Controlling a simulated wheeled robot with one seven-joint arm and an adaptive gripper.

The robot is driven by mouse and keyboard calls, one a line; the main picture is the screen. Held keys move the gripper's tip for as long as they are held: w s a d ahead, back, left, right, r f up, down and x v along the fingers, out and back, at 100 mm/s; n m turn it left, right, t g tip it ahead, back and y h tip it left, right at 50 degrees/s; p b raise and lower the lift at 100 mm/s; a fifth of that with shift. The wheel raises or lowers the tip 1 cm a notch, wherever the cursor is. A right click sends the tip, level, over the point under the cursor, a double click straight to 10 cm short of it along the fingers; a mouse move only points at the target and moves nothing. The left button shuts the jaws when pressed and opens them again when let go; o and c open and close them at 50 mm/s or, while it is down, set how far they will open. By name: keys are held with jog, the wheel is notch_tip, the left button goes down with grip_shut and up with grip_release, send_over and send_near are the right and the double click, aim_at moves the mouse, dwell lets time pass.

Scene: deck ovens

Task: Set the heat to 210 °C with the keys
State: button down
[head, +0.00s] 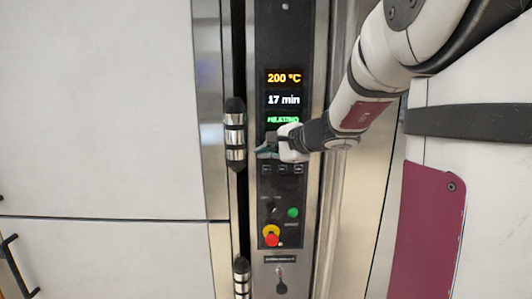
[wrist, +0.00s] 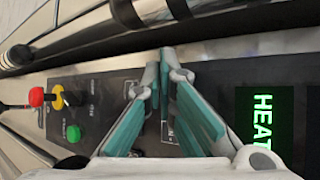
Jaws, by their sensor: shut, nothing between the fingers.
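The oven's control panel (head: 263,205) is a dark upright strip. Its heat display (head: 284,78) reads 200 °C in orange. A row of small dark keys (head: 283,169) lies below the displays; their labels are too small to read. My gripper (head: 262,151) is in front of the panel, just above the left end of the key row. In the wrist view its teal-padded fingers (wrist: 168,58) come together at the tips over the panel. They partly hide the keys (wrist: 167,132). I cannot tell whether the tips touch the panel.
A time display (head: 284,99) reads 17 min, above a green heating display (head: 283,120) partly hidden by my gripper. Below are a green button (head: 293,212) and a red-and-yellow knob (head: 272,237). A black-and-steel door handle (head: 235,133) stands close left of my fingertips.

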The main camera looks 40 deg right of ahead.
jog(key=shift+w+d, duration=0.25)
jog(key=shift+w, duration=0.05)
dwell(0.8)
dwell(0.3)
jog(key=shift+s+a, duration=0.5)
jog(key=shift+s, duration=0.2)
jog(key=s+a, duration=0.2)
jog(key=s, duration=0.2)
jog(key=shift+s+a+b, duration=0.1)
jog(key=shift+a+b, duration=0.25)
jog(key=shift+a, duration=0.05)
